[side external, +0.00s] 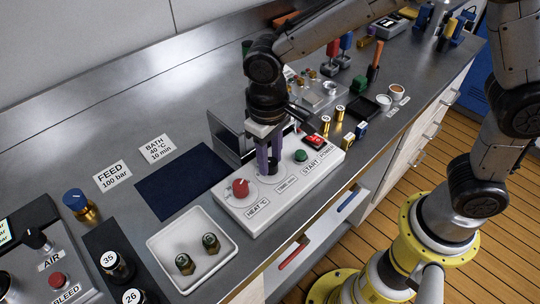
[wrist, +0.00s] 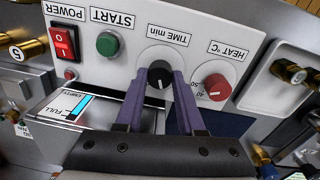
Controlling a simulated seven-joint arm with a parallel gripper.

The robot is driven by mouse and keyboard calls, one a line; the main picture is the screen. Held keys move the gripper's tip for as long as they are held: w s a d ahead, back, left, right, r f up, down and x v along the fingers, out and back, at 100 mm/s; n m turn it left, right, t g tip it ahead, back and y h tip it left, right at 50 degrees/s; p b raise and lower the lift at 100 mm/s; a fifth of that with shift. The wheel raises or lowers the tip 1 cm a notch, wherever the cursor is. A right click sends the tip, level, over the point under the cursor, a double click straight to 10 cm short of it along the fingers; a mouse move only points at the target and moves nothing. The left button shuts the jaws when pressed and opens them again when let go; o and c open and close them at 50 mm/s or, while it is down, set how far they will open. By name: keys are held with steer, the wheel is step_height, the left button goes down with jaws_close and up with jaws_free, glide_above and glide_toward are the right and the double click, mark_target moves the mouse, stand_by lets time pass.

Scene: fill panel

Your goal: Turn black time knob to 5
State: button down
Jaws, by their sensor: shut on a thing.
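The black time knob (wrist: 159,75) sits on the white control panel (wrist: 130,18) under the label TIME min, which reads upside down in the wrist view. My gripper (wrist: 162,82) has its two purple fingers closed on the sides of the knob. In the side external view my gripper (side external: 268,165) points down onto the panel, and its fingers largely hide the knob. The dial marks around the knob are too small or covered to read, so its setting cannot be told.
The red heat knob (wrist: 216,87) is close beside the fingers. The green start button (wrist: 108,44) and red power switch (wrist: 63,42) are on the other side. A white tray (side external: 160,247) with two fittings and a dark blue mat (side external: 185,184) lie near the panel.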

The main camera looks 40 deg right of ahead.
steer(key=c, duration=0.5)
jaws_free()
steer(key=r, duration=1.4)
steer(key=shift+a, duration=0.3)
steer(key=s+d+r+m+t, duration=0.1)
steer(key=s+d+r+m, duration=0.15)
steer(key=d, duration=0.45)
steer(key=s+d+r+m+t, duration=0.1)
steer(key=s+d+r+t, duration=0.2)
steer(key=d, duration=0.4)
steer(key=s+d+f, duration=0.1)
steer(key=s+f, duration=0.1)
steer(key=s, duration=0.1)
steer(key=s+d+f+n+t, duration=0.1)
steer(key=s+d+f, duration=0.1)
steer(key=s+f, duration=0.1)
steer(key=s+d+f+n, duration=0.1)
steer(key=s+d+f, duration=0.1)
steer(key=s, duration=0.2)
steer(key=shift+s+d+f+t, duration=0.1)
steer(key=shift+s+f+t, duration=0.2)
steer(key=shift+f, duration=0.1)
